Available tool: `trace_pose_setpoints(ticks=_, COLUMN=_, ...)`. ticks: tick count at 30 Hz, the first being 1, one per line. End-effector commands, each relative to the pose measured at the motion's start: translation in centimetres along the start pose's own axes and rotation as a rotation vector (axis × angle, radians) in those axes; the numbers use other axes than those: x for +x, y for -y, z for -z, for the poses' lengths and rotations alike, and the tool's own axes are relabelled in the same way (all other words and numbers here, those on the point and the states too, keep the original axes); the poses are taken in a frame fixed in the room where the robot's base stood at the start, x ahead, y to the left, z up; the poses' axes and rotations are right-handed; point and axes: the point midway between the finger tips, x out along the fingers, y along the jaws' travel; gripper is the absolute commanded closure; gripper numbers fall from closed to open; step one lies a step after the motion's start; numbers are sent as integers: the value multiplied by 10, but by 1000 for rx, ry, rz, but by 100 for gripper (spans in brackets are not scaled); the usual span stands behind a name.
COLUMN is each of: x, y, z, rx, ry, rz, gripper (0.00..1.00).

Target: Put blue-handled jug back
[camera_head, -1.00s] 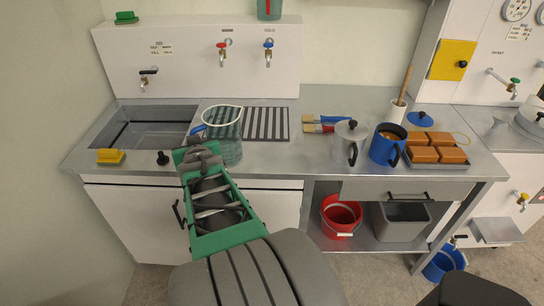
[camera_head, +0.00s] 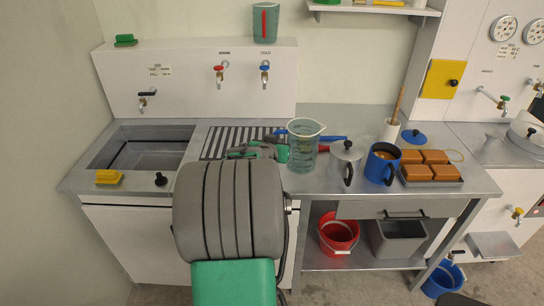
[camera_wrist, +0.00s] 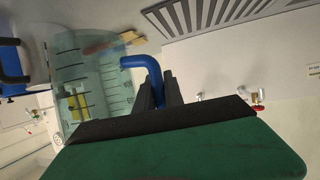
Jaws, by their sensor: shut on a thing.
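The clear blue-handled jug (camera_head: 303,150) is upright at the counter's middle, right of the striped drain grid (camera_head: 222,142) and left of the lidded grey pot. Whether its base touches the counter, I cannot tell. My gripper (camera_head: 280,150) reaches it from the left, partly hidden by my arm. In the wrist view the jug (camera_wrist: 85,85) shows graduation marks, and my gripper (camera_wrist: 160,92) is shut on its blue handle (camera_wrist: 143,64).
A grey lidded pot (camera_head: 345,163) stands close right of the jug, then a blue pot (camera_head: 381,165) and a tray of brown blocks (camera_head: 432,181). Brushes (camera_head: 330,139) lie behind. A red-handled jug (camera_head: 265,22) stands on the ledge. The sink (camera_head: 145,148) is at left.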

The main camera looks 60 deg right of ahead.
Motion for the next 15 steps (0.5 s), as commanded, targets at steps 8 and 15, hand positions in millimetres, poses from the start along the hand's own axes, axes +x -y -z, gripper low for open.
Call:
trace_pose_setpoints(ticks=8, x=38, y=26, z=-34, rx=-3, ry=5, rz=-2, gripper=100)
trace_pose_setpoints(ticks=15, x=53, y=28, z=-64, rx=-2, ry=5, rz=-2, gripper=100)
